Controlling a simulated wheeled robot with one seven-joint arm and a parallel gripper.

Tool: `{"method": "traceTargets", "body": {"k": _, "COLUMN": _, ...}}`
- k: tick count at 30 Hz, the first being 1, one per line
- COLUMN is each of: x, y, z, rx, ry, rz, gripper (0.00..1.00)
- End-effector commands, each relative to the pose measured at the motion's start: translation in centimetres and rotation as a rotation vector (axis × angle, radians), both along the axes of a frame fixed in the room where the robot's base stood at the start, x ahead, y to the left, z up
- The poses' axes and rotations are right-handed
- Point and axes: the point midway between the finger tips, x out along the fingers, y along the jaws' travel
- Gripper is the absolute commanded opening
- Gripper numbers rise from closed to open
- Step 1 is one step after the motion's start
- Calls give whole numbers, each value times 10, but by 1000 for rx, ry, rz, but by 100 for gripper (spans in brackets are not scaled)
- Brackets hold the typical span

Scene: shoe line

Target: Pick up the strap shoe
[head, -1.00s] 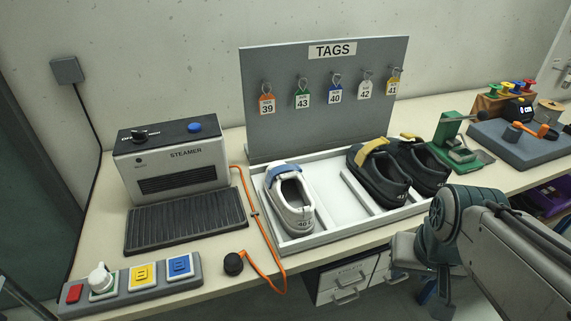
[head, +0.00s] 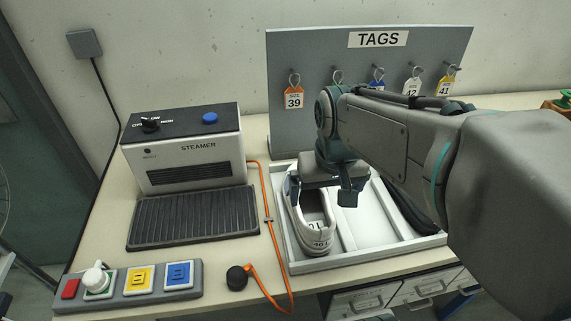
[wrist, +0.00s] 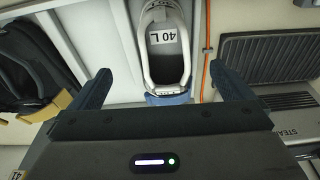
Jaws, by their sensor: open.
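The white shoe (head: 313,222) with a blue strap sits in the left part of the white tray (head: 293,268). In the wrist view the shoe (wrist: 165,65) shows its insole marked "40 L", and its blue strap (wrist: 167,99) lies between my fingers. My gripper (wrist: 168,88) is open and empty, with one finger on each side of the shoe's strap end. In the head view my gripper (head: 322,190) hangs over the strap end and hides the strap. A dark shoe with a yellow strap (wrist: 50,105) shows at the left of the wrist view; my arm mostly covers it in the head view.
A tag board (head: 290,130) stands close behind the tray. The steamer (head: 185,155) with its ribbed plate (head: 192,217) is left of the tray, and an orange cord (head: 268,215) runs between them. A button panel (head: 130,288) lies at the front left.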

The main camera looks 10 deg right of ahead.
Motion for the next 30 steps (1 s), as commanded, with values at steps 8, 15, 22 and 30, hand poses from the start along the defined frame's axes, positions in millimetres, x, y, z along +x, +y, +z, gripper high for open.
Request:
{"method": "traceTargets", "body": {"k": 8, "x": 72, "y": 3, "z": 19, "rx": 3, "ry": 127, "rz": 27, "gripper": 100}}
{"method": "traceTargets", "body": {"k": 15, "x": 97, "y": 1, "z": 18, "rx": 7, "ry": 175, "rz": 30, "gripper": 100}}
{"method": "traceTargets", "body": {"k": 22, "x": 98, "y": 0, "z": -21, "rx": 7, "ry": 182, "rz": 28, "gripper": 100}}
{"method": "traceTargets", "body": {"k": 30, "x": 98, "y": 0, "z": -61, "rx": 6, "ry": 177, "rz": 27, "gripper": 100}}
